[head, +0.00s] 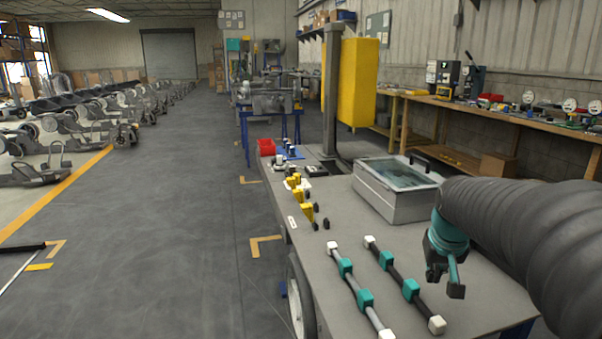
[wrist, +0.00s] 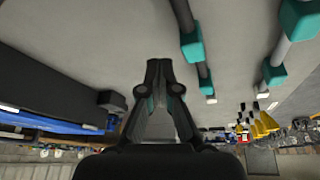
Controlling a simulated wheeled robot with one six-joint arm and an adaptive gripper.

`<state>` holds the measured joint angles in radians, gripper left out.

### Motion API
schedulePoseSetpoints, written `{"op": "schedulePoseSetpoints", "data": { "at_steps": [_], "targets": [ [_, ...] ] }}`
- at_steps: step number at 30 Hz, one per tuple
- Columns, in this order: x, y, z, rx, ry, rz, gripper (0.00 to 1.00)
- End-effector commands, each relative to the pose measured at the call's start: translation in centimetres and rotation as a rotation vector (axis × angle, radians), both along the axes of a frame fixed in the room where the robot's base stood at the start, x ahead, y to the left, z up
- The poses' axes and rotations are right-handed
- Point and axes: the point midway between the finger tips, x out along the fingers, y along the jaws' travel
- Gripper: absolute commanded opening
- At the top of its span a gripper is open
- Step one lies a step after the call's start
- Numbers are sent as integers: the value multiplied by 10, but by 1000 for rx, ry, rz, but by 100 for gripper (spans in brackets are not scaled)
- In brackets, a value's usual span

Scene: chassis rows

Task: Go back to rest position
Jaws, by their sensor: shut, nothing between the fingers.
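My gripper (head: 447,284) hangs at the end of my dark ribbed arm over the right part of the grey table (head: 330,222). It is shut and empty. In the wrist view the two dark fingers of my gripper (wrist: 160,64) come together at their tips, with grey tabletop behind them. Two rods with teal blocks and white ends lie on the table to the left of my gripper: a grey rod (head: 354,284) and a black rod (head: 398,277). My gripper is apart from both.
A lidded grey box (head: 388,205) stands behind my gripper. Several yellow and black small parts (head: 306,212) and a red bin (head: 266,147) sit along the table's far left. A workbench (head: 490,106) runs along the right wall. The floor (head: 150,220) to the left is open.

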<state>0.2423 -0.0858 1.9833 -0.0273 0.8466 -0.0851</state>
Motion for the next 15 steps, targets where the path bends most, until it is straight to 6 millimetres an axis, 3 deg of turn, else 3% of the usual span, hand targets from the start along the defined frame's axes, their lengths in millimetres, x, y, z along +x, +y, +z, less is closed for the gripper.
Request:
{"op": "schedulePoseSetpoints", "data": {
  "at_steps": [1, 6, 15],
  "targets": [
    [-24, 14, -3, 13, 10, -1, 0],
    [-92, 50, -20, 50, 43, -6, 0],
    [-189, 94, -44, 63, 28, 67, 0]
  ]
}}
